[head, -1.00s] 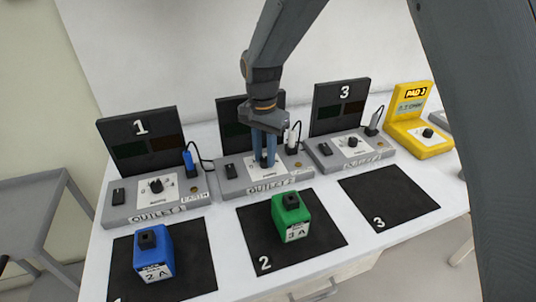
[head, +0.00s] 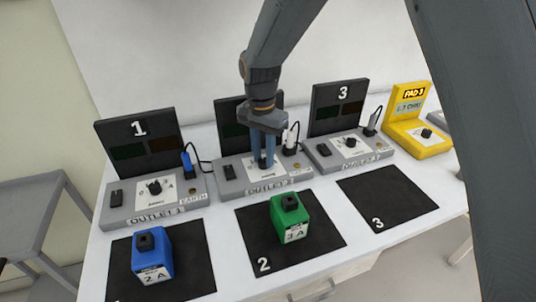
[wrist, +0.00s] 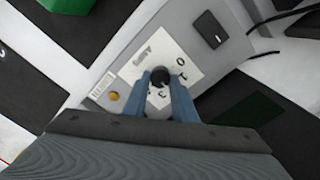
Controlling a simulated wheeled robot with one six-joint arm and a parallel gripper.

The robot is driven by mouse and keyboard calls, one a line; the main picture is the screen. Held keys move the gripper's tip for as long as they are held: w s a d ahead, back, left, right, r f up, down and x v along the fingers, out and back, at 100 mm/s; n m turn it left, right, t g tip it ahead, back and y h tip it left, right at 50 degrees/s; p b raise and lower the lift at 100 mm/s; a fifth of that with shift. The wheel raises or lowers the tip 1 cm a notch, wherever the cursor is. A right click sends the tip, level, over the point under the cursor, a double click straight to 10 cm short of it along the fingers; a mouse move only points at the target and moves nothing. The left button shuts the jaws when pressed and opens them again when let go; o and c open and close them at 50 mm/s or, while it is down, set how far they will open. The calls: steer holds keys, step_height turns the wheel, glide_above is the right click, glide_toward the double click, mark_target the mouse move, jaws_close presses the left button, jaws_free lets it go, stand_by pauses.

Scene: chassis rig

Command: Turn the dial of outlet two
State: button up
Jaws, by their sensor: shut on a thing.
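The grey outlet two unit (head: 234,184) stands in the middle of the bench, with its black back panel (head: 229,112) partly hidden by my arm. My gripper (head: 263,163) points down over the unit's white scale plate, its blue fingers around the dial. In the wrist view the black dial (wrist: 160,76) sits between the two blue fingertips of my gripper (wrist: 160,84), which are shut on it. The white scale plate (wrist: 172,52) shows printed marks around the dial. The dial's pointer direction is hidden.
Outlet one (head: 183,207) stands left with a blue plug (head: 188,164); outlet three (head: 371,154) stands right. A white plug (head: 291,139) is close beside my gripper. A blue block (head: 153,256) and green block (head: 291,218) sit on black mats. A yellow meter (head: 419,132) stands far right.

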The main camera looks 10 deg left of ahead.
mark_target(263, 159)
steer(key=shift+s+a+f, duration=0.1)
steer(key=shift+s, duration=0.1)
stand_by(0.4)
steer(key=o, duration=1)
steer(key=shift+o, duration=0.2)
steer(key=shift+w, duration=0.1)
steer(key=shift+r+b, duration=0.8)
steer(key=shift+r, duration=3.15)
